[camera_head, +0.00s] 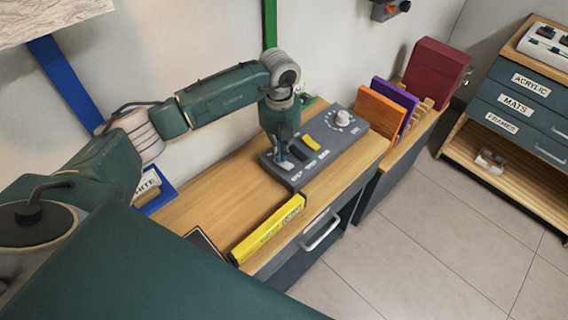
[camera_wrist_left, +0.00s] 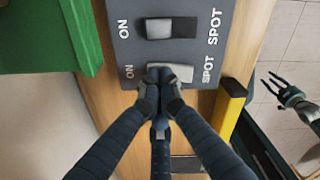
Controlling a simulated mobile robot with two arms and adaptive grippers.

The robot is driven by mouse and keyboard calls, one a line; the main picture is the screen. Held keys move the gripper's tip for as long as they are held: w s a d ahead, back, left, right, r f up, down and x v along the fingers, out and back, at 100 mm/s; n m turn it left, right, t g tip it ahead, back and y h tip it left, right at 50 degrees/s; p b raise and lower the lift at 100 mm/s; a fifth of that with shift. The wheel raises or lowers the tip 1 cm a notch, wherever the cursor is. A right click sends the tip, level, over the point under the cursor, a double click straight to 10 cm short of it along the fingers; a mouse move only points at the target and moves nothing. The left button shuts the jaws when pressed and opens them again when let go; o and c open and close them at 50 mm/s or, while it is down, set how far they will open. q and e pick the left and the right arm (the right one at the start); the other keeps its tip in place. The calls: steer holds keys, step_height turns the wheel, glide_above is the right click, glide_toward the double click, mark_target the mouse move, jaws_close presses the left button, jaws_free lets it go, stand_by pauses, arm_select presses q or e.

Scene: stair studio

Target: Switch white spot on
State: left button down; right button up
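A grey control panel (camera_head: 332,150) lies on a wooden-topped cabinet. It carries a row of rocker switches: a white one (camera_head: 285,165) nearest the left end, then a black one (camera_head: 298,152) and a yellow one (camera_head: 312,144). My left gripper (camera_head: 283,152) points down at the white switch. In the left wrist view its fingertips (camera_wrist_left: 160,78) are together, over the "ON" side of the white switch (camera_wrist_left: 182,72), partly hiding it. I cannot tell whether they touch it or which way it is tipped. My right gripper (camera_wrist_left: 289,94) is open and empty, off to the side.
The black switch (camera_wrist_left: 172,28) sits close beside the white one. A yellow bar (camera_head: 267,228) lies along the cabinet's front edge. A white dial (camera_head: 342,118) is on the panel's far end. Orange (camera_head: 379,112) and purple (camera_head: 397,101) boards stand in a rack to the right.

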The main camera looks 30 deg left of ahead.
arm_select(q)
step_height(320, 180, up, 7)
steer(key=p, duration=0.4)
steer(key=shift+f, duration=0.1)
stand_by(0.6)
